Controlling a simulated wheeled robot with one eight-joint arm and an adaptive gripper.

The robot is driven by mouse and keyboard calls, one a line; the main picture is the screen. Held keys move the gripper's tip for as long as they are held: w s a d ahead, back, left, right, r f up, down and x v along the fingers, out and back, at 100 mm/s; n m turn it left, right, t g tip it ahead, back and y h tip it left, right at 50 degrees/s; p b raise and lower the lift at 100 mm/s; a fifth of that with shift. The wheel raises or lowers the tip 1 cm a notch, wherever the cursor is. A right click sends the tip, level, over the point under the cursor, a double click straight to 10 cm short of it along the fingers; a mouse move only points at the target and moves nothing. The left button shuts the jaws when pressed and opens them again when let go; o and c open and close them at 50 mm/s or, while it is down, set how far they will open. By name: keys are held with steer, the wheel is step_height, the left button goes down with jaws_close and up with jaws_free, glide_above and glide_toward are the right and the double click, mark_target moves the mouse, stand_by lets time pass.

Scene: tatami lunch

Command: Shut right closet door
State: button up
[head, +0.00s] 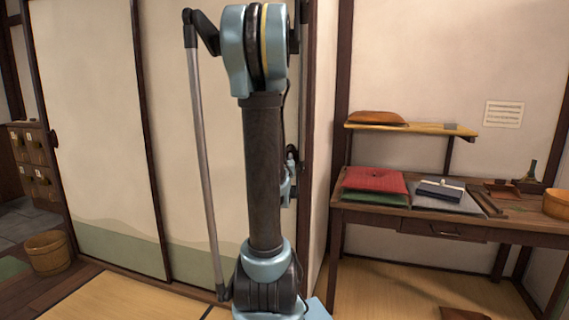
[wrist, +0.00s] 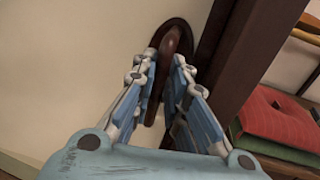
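The right closet door is a cream sliding panel (head: 172,120) with a green band low down, partly hidden behind my arm in the head view. In the wrist view its cream face (wrist: 75,65) fills the left. A dark brown upright handle (wrist: 174,42) on an oval plate sits near a dark wooden upright. In the head view my gripper (head: 290,170) is small and partly hidden behind my arm, near the door's right side.
The left closet panel (head: 85,110) stands beside it, with a dark recessed pull. A wooden desk (head: 450,228) with a red cushion (head: 375,180) is to the right. A wooden bucket (head: 48,253) stands at the left. Tatami floor (head: 120,300) lies in front.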

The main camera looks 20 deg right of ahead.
steer(key=shift+o, duration=1.4)
steer(key=shift+s+d, duration=0.1)
steer(key=shift+s, duration=0.05)
steer(key=v, duration=1.1)
steer(key=shift+s, duration=0.25)
steer(key=shift+f, duration=0.15)
steer(key=shift+a, duration=0.25)
